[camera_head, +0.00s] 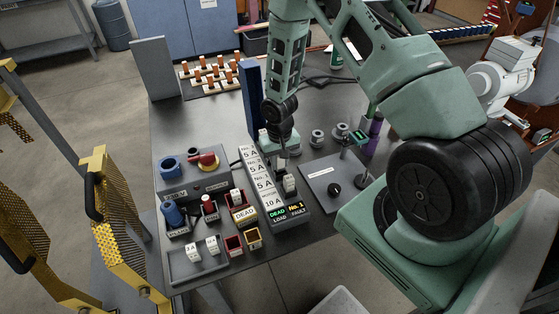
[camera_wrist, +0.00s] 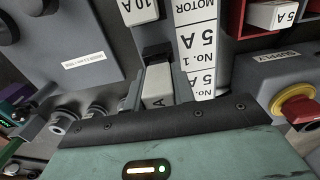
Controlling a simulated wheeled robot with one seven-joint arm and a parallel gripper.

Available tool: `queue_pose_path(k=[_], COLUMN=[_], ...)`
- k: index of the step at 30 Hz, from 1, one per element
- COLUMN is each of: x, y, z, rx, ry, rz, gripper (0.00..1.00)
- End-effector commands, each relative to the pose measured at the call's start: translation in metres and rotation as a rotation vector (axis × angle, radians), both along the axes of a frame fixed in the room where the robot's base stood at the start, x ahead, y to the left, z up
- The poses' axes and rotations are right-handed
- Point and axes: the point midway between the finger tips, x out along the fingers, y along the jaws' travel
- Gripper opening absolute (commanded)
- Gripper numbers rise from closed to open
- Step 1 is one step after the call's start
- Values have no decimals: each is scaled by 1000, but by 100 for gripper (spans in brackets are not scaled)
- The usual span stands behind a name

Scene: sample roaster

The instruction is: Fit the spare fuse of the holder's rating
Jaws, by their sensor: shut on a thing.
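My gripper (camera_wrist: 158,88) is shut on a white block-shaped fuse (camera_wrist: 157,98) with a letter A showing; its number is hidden. In the head view my gripper (camera_head: 281,160) is low over the fuse board (camera_head: 297,217), beside the label strip (camera_head: 258,178). The strip reads 5 A for several ways, including No. 1, and 10 A for Motor. The held fuse is at a dark holder (camera_wrist: 157,55) beside the No. 1 label; I cannot tell whether it is seated. A 10 A fuse (camera_wrist: 142,10) stands in the neighbouring way. The board's displays read DEAD LOAD and No. 1 FAULT.
A tray (camera_head: 180,272) holds white fuses, one marked 3 A (camera_head: 193,251). A red bin (camera_wrist: 240,22) holds a 5 A fuse (camera_wrist: 272,14).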

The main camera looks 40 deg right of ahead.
Motion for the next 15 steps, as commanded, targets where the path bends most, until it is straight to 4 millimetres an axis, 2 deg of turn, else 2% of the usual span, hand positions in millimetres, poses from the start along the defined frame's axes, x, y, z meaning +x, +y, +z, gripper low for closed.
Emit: queue_pose_path(k=[15], x=[0], y=[0], z=[-16], rx=[0], ry=[0], rz=[1], gripper=[2])
